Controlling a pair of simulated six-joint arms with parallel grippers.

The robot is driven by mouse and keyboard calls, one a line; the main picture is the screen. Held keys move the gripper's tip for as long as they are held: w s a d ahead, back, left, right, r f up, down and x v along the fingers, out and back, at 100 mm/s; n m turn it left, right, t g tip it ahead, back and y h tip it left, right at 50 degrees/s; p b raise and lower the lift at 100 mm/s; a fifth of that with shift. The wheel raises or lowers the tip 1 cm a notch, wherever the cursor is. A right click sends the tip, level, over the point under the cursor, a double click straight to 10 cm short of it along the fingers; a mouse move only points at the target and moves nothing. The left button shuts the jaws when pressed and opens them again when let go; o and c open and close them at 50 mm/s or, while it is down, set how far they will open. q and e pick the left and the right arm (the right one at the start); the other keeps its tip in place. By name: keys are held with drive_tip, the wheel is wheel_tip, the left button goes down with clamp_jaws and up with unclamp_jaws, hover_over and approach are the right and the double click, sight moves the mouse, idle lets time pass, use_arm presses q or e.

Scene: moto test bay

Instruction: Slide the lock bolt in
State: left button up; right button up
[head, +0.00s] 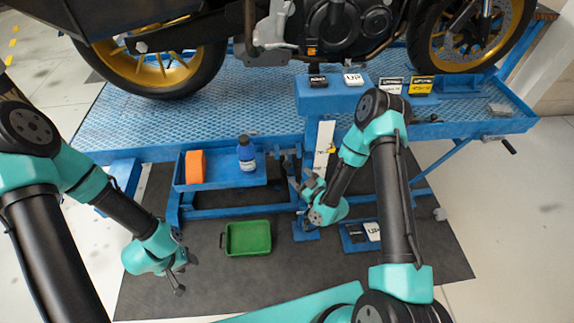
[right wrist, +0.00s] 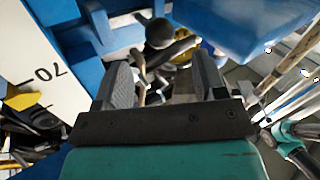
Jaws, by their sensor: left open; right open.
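A round black knob (right wrist: 159,33) on a metal shank, which looks like the lock bolt's handle, shows in the right wrist view. It is just beyond the fingertips of my right gripper (right wrist: 163,72), between the lines of the two fingers. The fingers are apart and nothing is clearly held. In the head view my right gripper (head: 307,184) is beside the blue lift column, and the bolt is too small or hidden there. How far in the bolt sits I cannot tell. My left gripper (head: 178,275) is open and empty, low over the dark mat.
A white scale (head: 323,146) with a yellow pointer stands on the column next to my right gripper. A green tray (head: 248,238) lies on the mat. A motorcycle stands on the blue lift table (head: 130,128).

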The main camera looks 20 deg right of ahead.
sight(287, 165)
drive_tip(key=x, duration=0.7)
drive_tip(key=shift+w+a, duration=0.2)
drive_tip(key=shift+w, duration=0.15)
drive_tip(key=shift+c, duration=0.4)
drive_tip(key=c, duration=1.1)
